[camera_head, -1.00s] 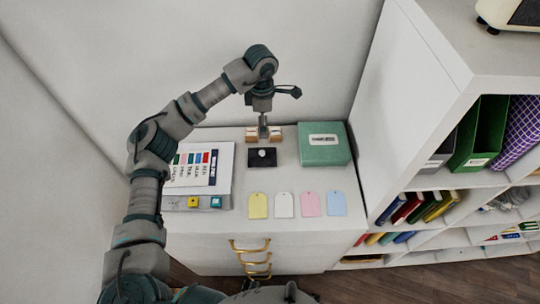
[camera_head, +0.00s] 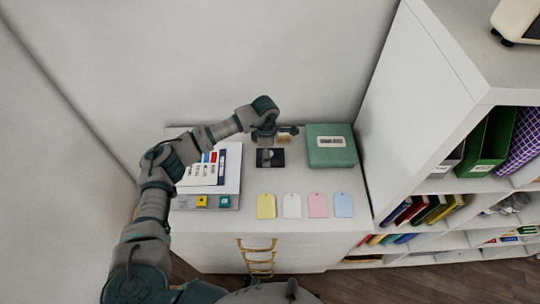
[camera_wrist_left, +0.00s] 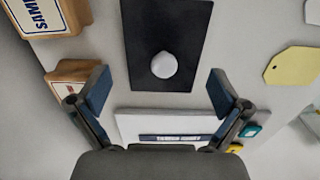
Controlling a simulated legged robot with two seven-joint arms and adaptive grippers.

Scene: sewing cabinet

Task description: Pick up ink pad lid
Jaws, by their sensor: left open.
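The ink pad lid (camera_head: 278,160) is a flat black rectangle with a round pale knob, lying on the white cabinet top. In the left wrist view the black lid (camera_wrist_left: 188,25) lies ahead, with its knob (camera_wrist_left: 164,65) near the middle. My left gripper (camera_wrist_left: 160,82) is open and empty, its two fingers spread to either side of the knob's line. In the head view my left gripper (camera_head: 267,151) hangs over the lid and hides part of it. Contact is not visible. My right gripper is not in view.
Wooden stamps (camera_wrist_left: 68,78) stand close to one finger. A green box (camera_head: 331,150) stands to the right. Coloured tags, including a yellow one (camera_head: 266,206), lie in front. A shelf unit (camera_head: 430,95) bounds the right.

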